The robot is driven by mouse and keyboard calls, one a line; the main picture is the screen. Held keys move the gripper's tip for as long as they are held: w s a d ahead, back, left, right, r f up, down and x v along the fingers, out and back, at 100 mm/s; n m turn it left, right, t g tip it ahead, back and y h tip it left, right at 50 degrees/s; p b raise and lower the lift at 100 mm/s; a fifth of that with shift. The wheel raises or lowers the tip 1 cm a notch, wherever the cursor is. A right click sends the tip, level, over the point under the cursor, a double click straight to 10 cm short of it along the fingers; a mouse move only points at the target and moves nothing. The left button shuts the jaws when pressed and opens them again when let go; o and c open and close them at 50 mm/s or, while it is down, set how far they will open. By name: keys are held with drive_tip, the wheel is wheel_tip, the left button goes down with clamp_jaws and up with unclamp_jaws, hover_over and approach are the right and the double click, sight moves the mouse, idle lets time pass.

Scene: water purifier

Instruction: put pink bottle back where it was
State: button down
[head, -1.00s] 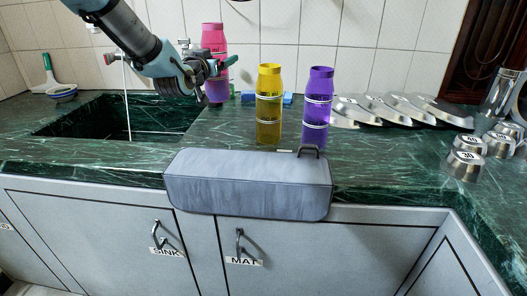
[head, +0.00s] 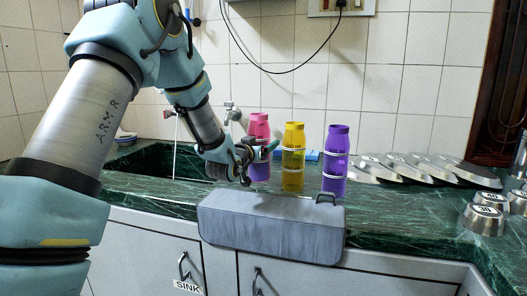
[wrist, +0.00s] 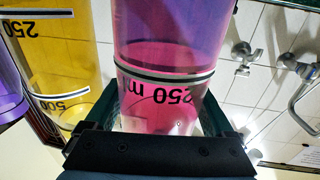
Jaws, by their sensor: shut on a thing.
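The pink bottle (head: 259,128) stands upright near the back of the green counter, left of the yellow bottle (head: 293,157) and the purple bottle (head: 336,160). My gripper (head: 256,156) is shut on the pink bottle from its left side. In the wrist view the pink bottle (wrist: 165,95) fills the space between the fingers, with "250 ml" printed on it. The yellow bottle (wrist: 62,60) is close beside it there. I cannot tell whether the pink bottle's base touches the counter.
A grey fabric case (head: 272,228) lies along the counter's front edge, before the bottles. The sink (head: 155,160) with its tap (head: 236,113) is to the left. Metal wedge-shaped pieces (head: 425,168) and weights (head: 482,215) stand to the right.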

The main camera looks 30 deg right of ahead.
drive_tip(key=shift+f, duration=1.05)
drive_tip(key=shift+f, duration=0.2)
unclamp_jaws()
drive_tip(key=shift+r, duration=0.1)
drive_tip(key=shift+r, duration=0.15)
drive_tip(key=b+v, duration=0.2)
drive_tip(key=v, duration=1)
